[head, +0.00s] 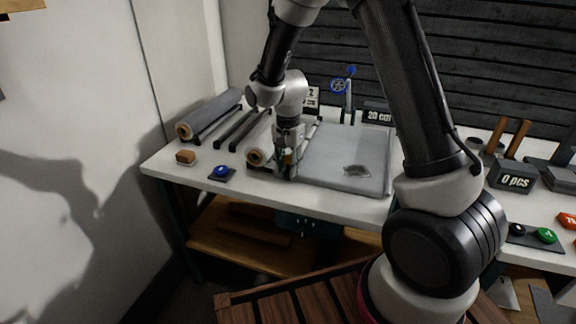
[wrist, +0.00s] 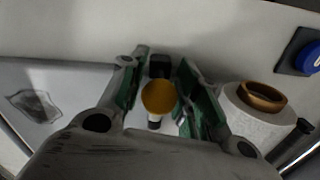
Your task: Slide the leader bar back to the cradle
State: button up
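My gripper (head: 287,172) points down at the left edge of the grey cutting bed (head: 338,178), beside the front end of a roll. In the wrist view, its green-padded fingers (wrist: 160,85) stand either side of a round orange-yellow knob (wrist: 159,97). A narrow gap shows between knob and pads, so the gripper looks open around it. A black block (wrist: 160,66) and a pale post with a dark band show close to the knob. The leader bar's length and the cradle cannot be made out clearly; my gripper and arm hide part of that area.
A roll with a brown core (wrist: 263,97) is close beside the right finger. A blue button (head: 221,171) and a small wooden block (head: 186,157) lie left. Another grey roll (head: 212,112) rests on the rack. A crumpled clear piece (head: 356,170) lies on the bed.

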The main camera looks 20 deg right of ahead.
jog(key=shift+f, duration=0.1)
grip_shut()
jog(key=shift+w, duration=0.1)
jog(key=shift+w+a, duration=0.65)
jog(key=shift+a, duration=0.2)
jog(key=shift+w+a, duration=0.6)
jog(key=shift+a, duration=0.25)
grip_release()
jog(key=shift+a, duration=0.1)
jog(key=shift+s, duration=0.1)
